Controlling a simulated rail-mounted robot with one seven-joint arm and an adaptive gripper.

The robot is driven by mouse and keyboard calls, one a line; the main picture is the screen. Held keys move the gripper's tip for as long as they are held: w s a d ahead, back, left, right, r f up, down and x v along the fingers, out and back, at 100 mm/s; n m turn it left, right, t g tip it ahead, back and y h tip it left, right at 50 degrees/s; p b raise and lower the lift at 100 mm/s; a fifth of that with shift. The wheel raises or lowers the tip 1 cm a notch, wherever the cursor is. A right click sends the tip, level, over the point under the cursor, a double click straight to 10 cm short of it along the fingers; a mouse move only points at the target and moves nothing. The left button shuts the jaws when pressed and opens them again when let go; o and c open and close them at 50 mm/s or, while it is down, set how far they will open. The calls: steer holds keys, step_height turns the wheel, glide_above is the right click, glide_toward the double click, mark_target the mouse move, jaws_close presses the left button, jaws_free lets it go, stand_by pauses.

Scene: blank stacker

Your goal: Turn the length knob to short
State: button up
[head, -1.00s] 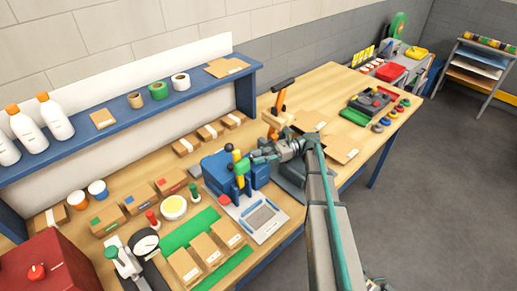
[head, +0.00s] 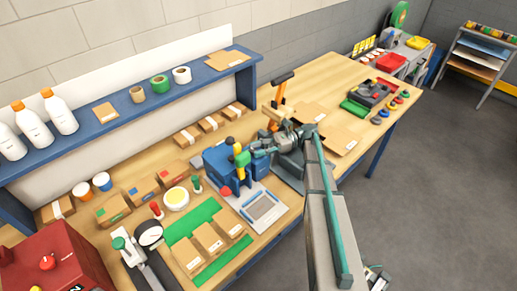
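A blue machine (head: 215,168) stands on the wooden bench in the middle of the head view. A dark knob, a yellow part (head: 238,146) and a green part (head: 242,159) show at its top and front, and a red knob (head: 226,191) sits low at its front. Which one is the length knob cannot be told; no label is readable. My gripper (head: 252,149) reaches in from the right, right beside the green and yellow parts. Its fingertips are too small and partly hidden, so contact and finger opening cannot be told.
A grey plate with a panel (head: 261,208) lies in front of the machine. A green mat (head: 205,213) with cardboard boxes lies to its left. A red box with a knob (head: 47,262) stands at lower left. A blue shelf (head: 112,118) runs behind. An orange-handled tool (head: 279,92) stands behind my arm.

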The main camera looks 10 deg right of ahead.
steer(key=shift+s+f+t+b, duration=0.15)
steer(key=shift+f+t+b, duration=0.3)
steer(key=shift+b, duration=1.35)
steer(key=m+t+b, duration=0.2)
steer(key=b, duration=0.6)
steer(key=shift+s+r, duration=0.1)
steer(key=shift+s, duration=0.1)
